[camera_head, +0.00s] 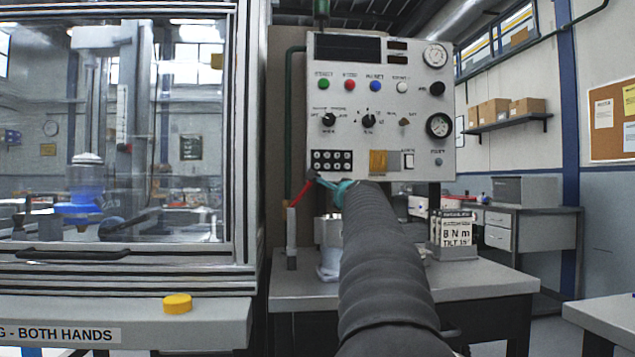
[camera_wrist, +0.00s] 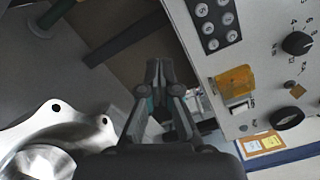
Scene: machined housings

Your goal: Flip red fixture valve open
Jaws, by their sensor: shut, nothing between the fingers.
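The red valve handle (camera_head: 302,192) slants from upper right to lower left at the top of an upright grey pipe (camera_head: 291,238), left of my arm in the head view. I cannot make out the red handle in the wrist view. My gripper (camera_wrist: 159,66) is shut and empty, its two fingers together in the middle of the wrist view. In the head view only a teal part of my gripper (camera_head: 341,192) shows past my dark arm, just right of the handle's upper end. Whether it touches the handle cannot be told.
The control panel (camera_head: 385,75) stands above the bench (camera_head: 290,290); it also fills the right of the wrist view (camera_wrist: 262,75). A metal housing (camera_head: 328,245) sits on the bench, partly hidden by my arm. A glazed machine enclosure (camera_head: 245,130) stands at left.

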